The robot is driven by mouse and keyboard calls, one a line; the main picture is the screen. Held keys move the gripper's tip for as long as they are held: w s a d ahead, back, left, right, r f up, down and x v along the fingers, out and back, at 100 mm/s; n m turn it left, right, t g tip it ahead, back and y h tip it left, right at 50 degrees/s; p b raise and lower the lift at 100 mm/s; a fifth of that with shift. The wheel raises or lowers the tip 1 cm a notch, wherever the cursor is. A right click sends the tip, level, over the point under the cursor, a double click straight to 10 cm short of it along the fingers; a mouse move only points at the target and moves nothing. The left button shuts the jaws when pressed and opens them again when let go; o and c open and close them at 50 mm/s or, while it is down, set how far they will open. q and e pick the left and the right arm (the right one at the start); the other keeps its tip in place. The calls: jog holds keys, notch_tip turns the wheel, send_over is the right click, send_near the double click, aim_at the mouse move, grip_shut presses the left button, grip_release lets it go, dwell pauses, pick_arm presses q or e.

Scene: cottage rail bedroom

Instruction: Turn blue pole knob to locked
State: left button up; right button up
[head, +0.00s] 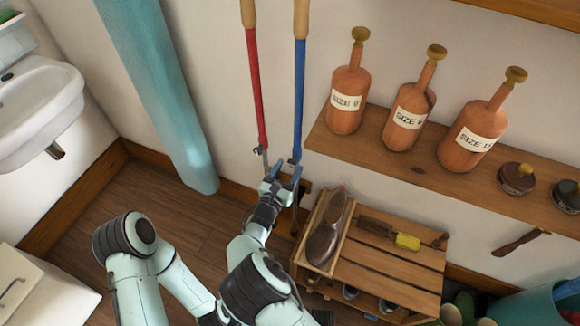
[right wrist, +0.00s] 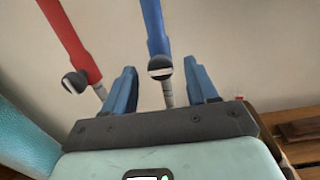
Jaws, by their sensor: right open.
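The blue pole (head: 298,95) stands by the wall to the right of a red pole (head: 255,85). In the right wrist view, the blue pole (right wrist: 155,28) ends in a round dark knob (right wrist: 160,67) with a pale stripe across its face, lying about level. A metal shaft shows below the knob. My right gripper (head: 283,172) is at the blue pole's lower end. In the right wrist view, its open blue fingers (right wrist: 161,78) stand on either side of the knob, with visible gaps. My left gripper is out of view.
The red pole's knob (right wrist: 75,82) is close left of my right gripper's left finger. A wooden shelf (head: 400,155) with bottles is at the right, above a slatted bench (head: 380,270) with brushes. A teal hanging roll (head: 165,90) is at the left.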

jog(key=shift+x, duration=0.95)
jog(key=shift+c, duration=0.4)
jog(key=c, duration=1)
